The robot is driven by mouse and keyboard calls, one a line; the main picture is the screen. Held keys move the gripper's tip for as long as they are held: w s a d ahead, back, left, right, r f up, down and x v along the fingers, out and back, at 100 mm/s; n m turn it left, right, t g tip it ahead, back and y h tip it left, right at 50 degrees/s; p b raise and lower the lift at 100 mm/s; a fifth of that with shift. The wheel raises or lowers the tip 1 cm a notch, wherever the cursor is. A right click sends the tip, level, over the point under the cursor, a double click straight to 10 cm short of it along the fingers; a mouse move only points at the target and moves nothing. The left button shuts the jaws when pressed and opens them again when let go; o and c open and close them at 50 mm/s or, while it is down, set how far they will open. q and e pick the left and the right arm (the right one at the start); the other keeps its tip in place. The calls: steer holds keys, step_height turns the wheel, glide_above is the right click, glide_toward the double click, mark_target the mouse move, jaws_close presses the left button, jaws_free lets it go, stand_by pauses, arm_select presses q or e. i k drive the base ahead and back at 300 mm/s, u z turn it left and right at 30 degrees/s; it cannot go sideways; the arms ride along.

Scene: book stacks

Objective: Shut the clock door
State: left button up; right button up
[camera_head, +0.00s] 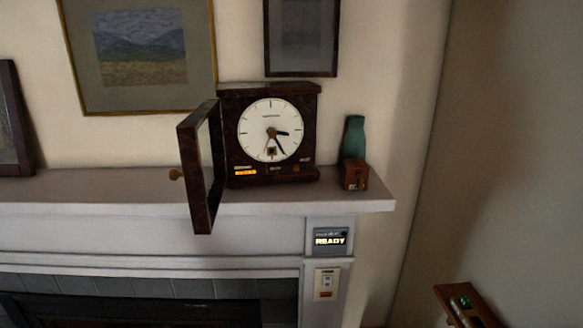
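A dark wooden mantel clock (230,112) with a round white dial (270,120) stands on the mantel shelf. Its framed glass door (201,165) is hinged at the clock's left side and stands wide open, swung out toward me past the shelf's front edge. A small brass knob (175,174) sticks out from the door on its left side. A small amber-lit strip (245,172) shows on the clock's front below the dial. Neither of my grippers is in view.
A panel reading READY (331,240) is below. Framed pictures hang behind.

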mark_target(203, 210)
steer(key=z, duration=2.5)
steer(key=k, duration=1.1)
steer(key=u, duration=2.1)
steer(key=i, duration=0.5)
steer(key=z, duration=0.05)
